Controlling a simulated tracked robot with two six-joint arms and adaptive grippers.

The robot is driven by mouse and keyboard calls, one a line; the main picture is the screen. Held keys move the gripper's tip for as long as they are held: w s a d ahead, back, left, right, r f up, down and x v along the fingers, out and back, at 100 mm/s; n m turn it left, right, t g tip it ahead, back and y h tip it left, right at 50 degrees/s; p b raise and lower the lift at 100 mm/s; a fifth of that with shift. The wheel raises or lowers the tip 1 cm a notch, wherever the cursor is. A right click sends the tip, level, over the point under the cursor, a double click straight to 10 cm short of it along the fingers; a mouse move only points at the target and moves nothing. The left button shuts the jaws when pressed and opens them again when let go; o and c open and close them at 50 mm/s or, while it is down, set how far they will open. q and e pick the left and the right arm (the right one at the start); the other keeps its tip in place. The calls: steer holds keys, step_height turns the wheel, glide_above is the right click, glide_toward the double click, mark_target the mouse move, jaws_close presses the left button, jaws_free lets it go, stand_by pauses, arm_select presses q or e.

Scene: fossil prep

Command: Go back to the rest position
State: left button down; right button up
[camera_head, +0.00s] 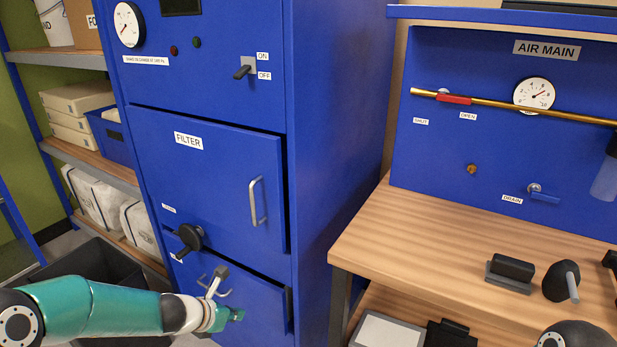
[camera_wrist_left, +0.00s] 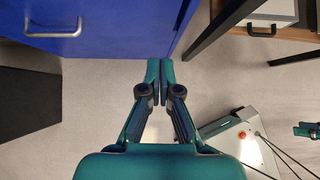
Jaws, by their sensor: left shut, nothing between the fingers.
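My left gripper (camera_head: 236,315) is in front of the lower part of the blue cabinet (camera_head: 335,150), near the handle of the lower drawer. In the left wrist view its two teal fingers (camera_wrist_left: 158,72) are together with nothing between them. The cabinet's blue front and a metal handle (camera_wrist_left: 52,30) show beyond the fingers, at the upper left, apart from them. A small teal and dark piece (camera_wrist_left: 306,130) at the right edge of the wrist view may be part of my right gripper; its jaws cannot be made out.
A dark bin (camera_head: 95,265) is on the floor at the left. Grey floor (camera_wrist_left: 100,120) lies below the gripper.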

arm_select(q)
steer(key=s+d+f+m+g, duration=0.35)
steer(key=s+f+m, duration=0.5)
steer(key=s, duration=0.35)
steer(key=s+d+f+m+g, duration=0.35)
steer(key=s+f+m, duration=0.35)
steer(key=s+f, duration=0.4)
steer(key=s+d+m, duration=0.2)
steer(key=s+m, duration=0.5)
steer(key=m, duration=0.3)
step_height(320, 180, up, 13)
steer(key=w+m+p, duration=0.1)
steer(key=m+p, duration=0.2)
steer(key=p, duration=0.9)
steer(key=shift+w+d+f, duration=0.15)
steer(key=shift+w+d, duration=0.1)
steer(key=shift+w, duration=0.05)
steer(key=shift+m, duration=0.25)
